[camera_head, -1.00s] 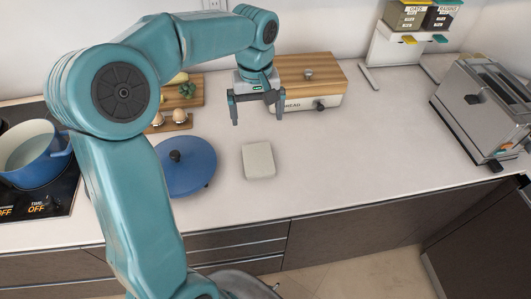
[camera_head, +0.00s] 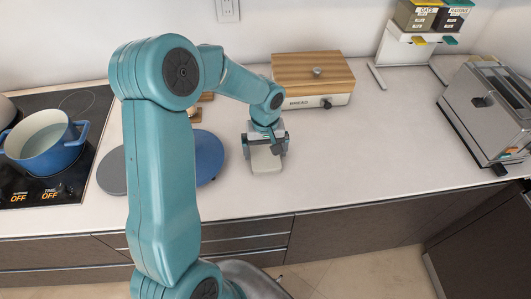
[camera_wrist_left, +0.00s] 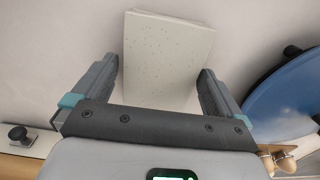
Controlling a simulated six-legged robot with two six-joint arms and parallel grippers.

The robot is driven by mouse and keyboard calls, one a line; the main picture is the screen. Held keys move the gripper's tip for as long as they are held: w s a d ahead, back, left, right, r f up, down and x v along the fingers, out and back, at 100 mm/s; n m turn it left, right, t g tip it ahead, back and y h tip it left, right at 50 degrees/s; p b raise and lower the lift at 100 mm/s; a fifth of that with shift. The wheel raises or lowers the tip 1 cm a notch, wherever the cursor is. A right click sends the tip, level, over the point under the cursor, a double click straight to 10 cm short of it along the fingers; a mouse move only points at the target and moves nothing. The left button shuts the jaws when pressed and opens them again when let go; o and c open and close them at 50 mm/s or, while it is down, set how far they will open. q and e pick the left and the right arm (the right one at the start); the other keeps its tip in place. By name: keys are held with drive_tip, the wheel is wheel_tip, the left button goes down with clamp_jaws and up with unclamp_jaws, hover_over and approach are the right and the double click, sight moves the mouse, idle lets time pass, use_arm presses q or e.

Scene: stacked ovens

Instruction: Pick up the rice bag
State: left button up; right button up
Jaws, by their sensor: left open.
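The rice bag, a small pale, block-like packet (camera_head: 267,164), lies on the white counter in the head view. In the left wrist view the packet (camera_wrist_left: 165,50) shows faint specks on its face and lies ahead of and between the fingers. My left gripper (camera_head: 265,150) is open and is right over the packet, hiding its far part in the head view. In the left wrist view its two fingers (camera_wrist_left: 160,85) stand on either side of the packet's near end, with gaps visible. I cannot tell whether either finger touches it. My right gripper is not in view.
A blue lid (camera_head: 207,157) lies left of the packet, partly behind my arm. A blue pot (camera_head: 45,143) stands on the stove at left. A wooden-lidded bread box (camera_head: 313,75) is behind; a toaster (camera_head: 490,110) is at right. The counter right of the packet is clear.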

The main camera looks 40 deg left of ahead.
use_arm(q)
drive_tip(key=shift+s+f, duration=0.2)
drive_tip(key=shift+f, duration=0.15)
drive_tip(key=shift+w, duration=0.2)
drive_tip(key=c, duration=0.7)
drive_tip(key=shift+c, duration=0.6)
drive_tip(key=shift+s, duration=0.15)
drive_tip(key=shift+r, duration=0.1)
